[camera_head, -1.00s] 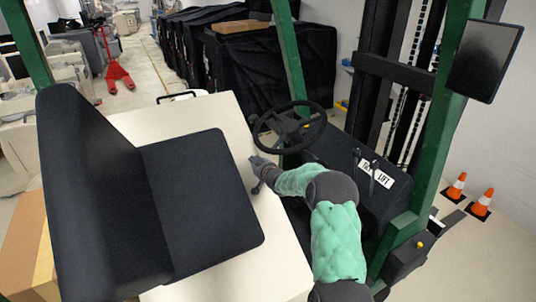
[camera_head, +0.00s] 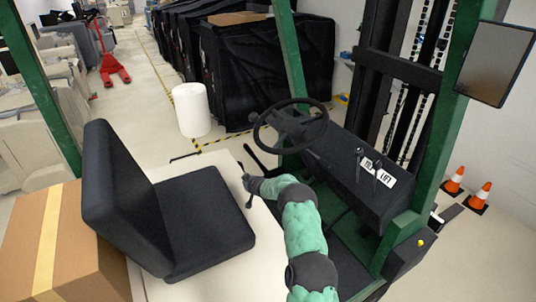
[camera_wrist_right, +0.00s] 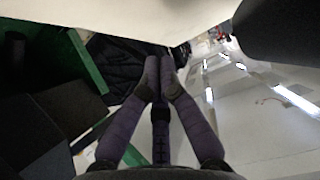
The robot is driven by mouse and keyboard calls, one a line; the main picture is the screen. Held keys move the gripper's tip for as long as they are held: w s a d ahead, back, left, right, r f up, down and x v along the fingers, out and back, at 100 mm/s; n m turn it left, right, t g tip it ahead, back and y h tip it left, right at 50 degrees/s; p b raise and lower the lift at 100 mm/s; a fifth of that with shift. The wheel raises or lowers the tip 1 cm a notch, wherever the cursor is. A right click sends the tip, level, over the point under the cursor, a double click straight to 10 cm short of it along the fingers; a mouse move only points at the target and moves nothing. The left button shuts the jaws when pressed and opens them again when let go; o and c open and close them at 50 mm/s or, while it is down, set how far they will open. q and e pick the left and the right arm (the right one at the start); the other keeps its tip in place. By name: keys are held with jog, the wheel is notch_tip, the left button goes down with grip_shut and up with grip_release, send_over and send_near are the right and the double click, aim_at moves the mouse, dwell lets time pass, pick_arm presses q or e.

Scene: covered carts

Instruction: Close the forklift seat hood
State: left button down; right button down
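The cream seat hood (camera_head: 262,262) carries the black seat (camera_head: 205,225) on top. The hood lies low and looks close to level in the head view; whether it rests on the body beneath is hidden. A black handle (camera_head: 186,156) shows at its far edge. My right gripper (camera_head: 248,183), on the green-sleeved arm, is at the hood's right side. In the right wrist view its fingers (camera_wrist_right: 159,65) come together at the tips with nothing visible between them, and the pale hood (camera_wrist_right: 140,18) spans the top. Contact with the hood is unclear. My left gripper is out of view.
The steering wheel (camera_head: 290,125) and dark dash (camera_head: 350,175) are right of the hood. A green post (camera_head: 288,70) rises behind the wheel. A cardboard box (camera_head: 75,250) stands left of the seat. A white roll (camera_head: 191,110) and black-covered carts (camera_head: 265,75) are behind.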

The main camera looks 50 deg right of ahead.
jog(key=shift+w+d+f, duration=0.1)
jog(key=shift+w+f, duration=0.1)
jog(key=shift+f, duration=0.6)
jog(key=shift+w+f, duration=0.2)
jog(key=shift+f, duration=0.6)
jog(key=shift+s+r, duration=0.1)
jog(key=v, duration=1.1)
jog(key=shift+s, duration=0.3)
jog(key=shift+r, duration=0.1)
